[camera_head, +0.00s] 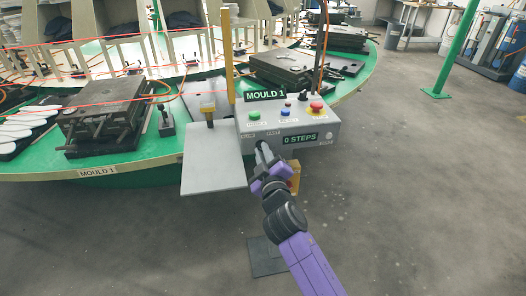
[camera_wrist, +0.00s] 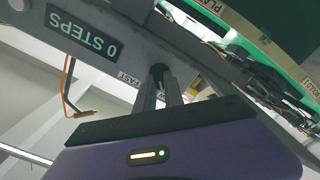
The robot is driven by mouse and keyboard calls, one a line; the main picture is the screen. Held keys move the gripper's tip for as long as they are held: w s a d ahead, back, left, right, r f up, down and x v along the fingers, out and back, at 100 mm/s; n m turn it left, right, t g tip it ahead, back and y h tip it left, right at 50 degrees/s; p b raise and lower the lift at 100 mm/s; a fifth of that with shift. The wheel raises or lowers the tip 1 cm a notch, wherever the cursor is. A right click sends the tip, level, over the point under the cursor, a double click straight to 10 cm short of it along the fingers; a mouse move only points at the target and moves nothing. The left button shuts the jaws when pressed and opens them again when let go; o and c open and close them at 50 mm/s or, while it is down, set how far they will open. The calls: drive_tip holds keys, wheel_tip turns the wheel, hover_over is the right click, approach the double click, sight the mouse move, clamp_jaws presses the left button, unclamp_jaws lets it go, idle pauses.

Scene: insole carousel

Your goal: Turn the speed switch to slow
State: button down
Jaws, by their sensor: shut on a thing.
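The grey control box (camera_head: 322,130) stands at the carousel's edge, with a "MOULD 1" sign and a "0 STEPS" display on it. My gripper (camera_head: 261,149) is at the lower left of its front face. In the wrist view, my gripper (camera_wrist: 160,88) has its two fingers closed around the black speed switch (camera_wrist: 158,71). A "FAST" label (camera_wrist: 129,79) is beside the switch. The fingers hide much of the switch, so its exact setting is hard to tell. The head view hides the switch behind my gripper.
Green, blue and red buttons (camera_head: 316,107) sit on the box top. A grey plate (camera_head: 213,172) juts out left of the box, with a yellow post (camera_head: 228,70) behind it. The green carousel table (camera_head: 140,166) carries moulds.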

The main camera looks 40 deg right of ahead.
drive_tip(key=shift+f, duration=0.1)
idle(0.3)
drive_tip(key=c, duration=1.4)
unclamp_jaws()
drive_tip(key=shift+c, duration=0.2)
drive_tip(key=b+v, duration=0.1)
drive_tip(key=v, duration=0.7)
drive_tip(key=shift+w, duration=0.1)
